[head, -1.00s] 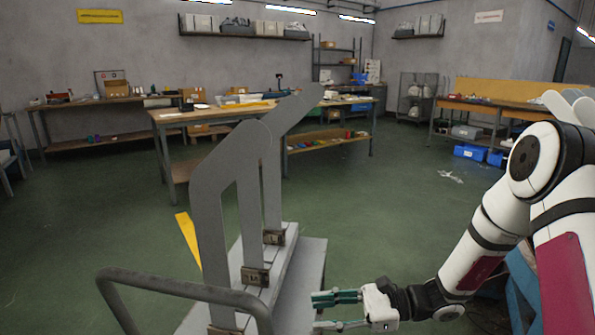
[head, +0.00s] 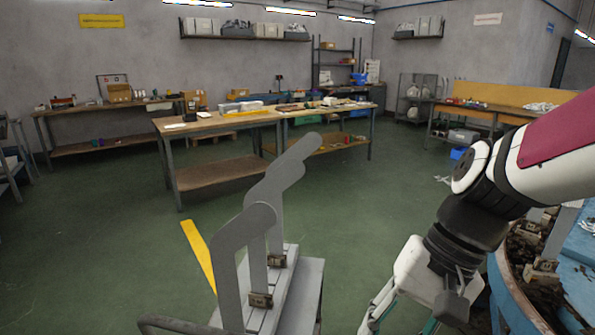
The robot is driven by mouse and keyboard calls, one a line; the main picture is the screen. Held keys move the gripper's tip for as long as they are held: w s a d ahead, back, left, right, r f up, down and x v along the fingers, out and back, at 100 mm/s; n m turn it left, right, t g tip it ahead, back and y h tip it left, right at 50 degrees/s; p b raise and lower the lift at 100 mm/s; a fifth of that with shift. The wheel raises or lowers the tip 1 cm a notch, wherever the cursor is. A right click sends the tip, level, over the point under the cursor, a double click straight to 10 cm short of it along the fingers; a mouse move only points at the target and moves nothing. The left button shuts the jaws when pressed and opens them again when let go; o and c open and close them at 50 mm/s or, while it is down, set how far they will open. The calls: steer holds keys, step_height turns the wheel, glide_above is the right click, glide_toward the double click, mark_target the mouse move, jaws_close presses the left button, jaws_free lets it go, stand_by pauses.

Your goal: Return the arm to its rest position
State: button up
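My gripper (head: 385,318) is at the bottom of the head view, right of the middle, hanging downward from my wrist. Its white body and thin greenish fingers show, but the tips run out of the frame, so its opening is hidden. No object shows in the visible part of it. My arm fills the right side of the view.
Grey sock-shaped boards (head: 277,195) stand on a grey cart (head: 310,290) left of my gripper, apart from it. A blue-rimmed round bin or table (head: 505,285) with brown contents is close at the right. Workbenches (head: 225,122) stand farther back. Green floor between is clear.

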steer(key=s+d+r+n+t+h+p, duration=0.2)
steer(key=s+d+r+p, duration=0.1)
steer(key=r, duration=0.4)
steer(key=s+d+r+n+t+h+p, duration=0.2)
steer(key=s+d+r+t+p, duration=0.1)
steer(key=s+r, duration=0.4)
steer(key=shift+s+d+r+p, duration=0.2)
steer(key=shift+d+p, duration=0.55)
steer(key=shift+p, duration=0.25)
